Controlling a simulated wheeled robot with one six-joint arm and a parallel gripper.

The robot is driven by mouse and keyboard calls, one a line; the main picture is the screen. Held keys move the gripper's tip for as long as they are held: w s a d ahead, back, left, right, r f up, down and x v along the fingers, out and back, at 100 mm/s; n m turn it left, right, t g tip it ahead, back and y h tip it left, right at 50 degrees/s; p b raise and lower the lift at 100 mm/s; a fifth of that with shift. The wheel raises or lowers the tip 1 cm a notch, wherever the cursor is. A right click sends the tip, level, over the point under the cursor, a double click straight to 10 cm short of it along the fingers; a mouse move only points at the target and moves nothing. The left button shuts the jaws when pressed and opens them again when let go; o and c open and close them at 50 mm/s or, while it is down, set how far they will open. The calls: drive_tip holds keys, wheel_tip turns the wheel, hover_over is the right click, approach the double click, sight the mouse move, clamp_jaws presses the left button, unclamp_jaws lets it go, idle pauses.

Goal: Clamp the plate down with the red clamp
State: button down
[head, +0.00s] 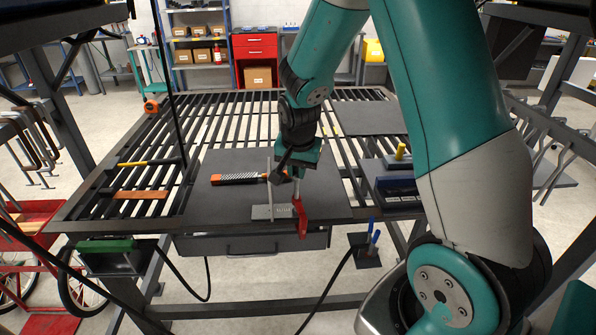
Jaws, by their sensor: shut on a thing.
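The red clamp (301,218) is at the front edge of the dark work board (330,203), its red part upright and reaching down past that edge. My gripper (297,183) is directly above it, pointing down and shut on the clamp's upper part. The fingers partly hide where they hold it. A small grey metal plate (262,213) with markings lies flat at the board's front edge, just left of the clamp. A thin upright bar (269,178) rises behind the plate. I cannot tell whether the clamp touches the plate.
A file with an orange handle (238,179) lies behind the plate, close to my gripper. Dark blue boxes (397,187) stand to the right, and blue-handled tools (373,238) are in a holder at front right. The slatted table (225,118) has open gaps behind the board.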

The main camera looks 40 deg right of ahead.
drive_tip(key=m+b, duration=0.1)
drive_tip(key=m, duration=0.5)
drive_tip(key=shift+f+m, duration=0.1)
drive_tip(key=shift+m, duration=1.3)
drive_tip(key=m+b, duration=0.1)
drive_tip(key=m, duration=0.3)
drive_tip(key=m+b, duration=0.1)
drive_tip(key=m, duration=0.5)
drive_tip(key=shift+m+b, duration=0.3)
drive_tip(key=shift+m, duration=0.7)
drive_tip(key=m+b, duration=0.1)
drive_tip(key=m, duration=0.2)
drive_tip(key=shift+s+m, duration=0.1)
drive_tip(key=shift+m, duration=0.2)
